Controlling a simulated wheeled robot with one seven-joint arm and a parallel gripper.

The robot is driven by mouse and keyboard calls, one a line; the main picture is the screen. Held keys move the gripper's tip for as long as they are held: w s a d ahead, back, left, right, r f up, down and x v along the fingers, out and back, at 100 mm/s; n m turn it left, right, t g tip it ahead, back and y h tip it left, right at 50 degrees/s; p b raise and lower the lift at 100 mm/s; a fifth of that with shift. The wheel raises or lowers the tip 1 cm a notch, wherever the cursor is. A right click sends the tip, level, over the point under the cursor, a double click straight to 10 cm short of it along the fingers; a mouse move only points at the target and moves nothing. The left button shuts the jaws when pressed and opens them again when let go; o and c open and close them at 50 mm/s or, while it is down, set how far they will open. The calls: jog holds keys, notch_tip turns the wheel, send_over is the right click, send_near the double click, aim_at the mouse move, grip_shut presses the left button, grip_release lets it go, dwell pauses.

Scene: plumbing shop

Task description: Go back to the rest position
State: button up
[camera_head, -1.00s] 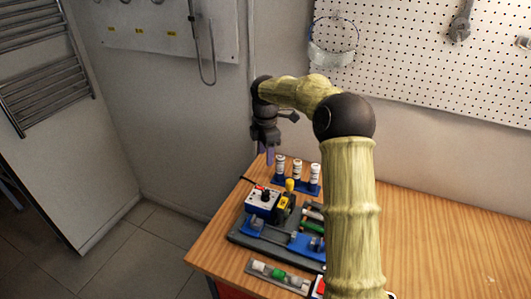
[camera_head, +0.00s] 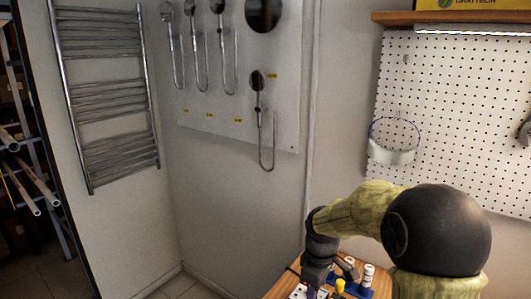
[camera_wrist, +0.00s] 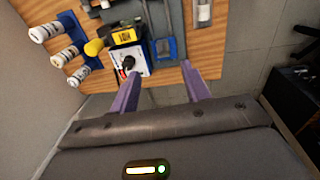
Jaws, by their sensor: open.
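My gripper (camera_wrist: 163,92) is open and empty in the wrist view, its two purple fingers apart. Below it, near the edge of the wooden table (camera_wrist: 205,48), is a white and blue box with a black knob (camera_wrist: 127,64). A yellow and black device (camera_wrist: 121,36) sits beside that box. In the head view my arm reaches over the table's corner at the lower right. The fingertips are hardly visible there, at the bottom edge.
Several white bottles in a blue rack (camera_wrist: 66,45) stand beside the box. A pegboard (camera_head: 455,110) hangs on the back wall, and a towel radiator (camera_head: 105,95) is on the left wall. The floor left of the table looks clear.

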jog(key=s+d+f+m+t, duration=0.1)
jog(key=s+d+f+m, duration=0.1)
jog(key=s+m, duration=0.9)
jog(key=s, duration=0.5)
jog(key=shift+s, duration=0.25)
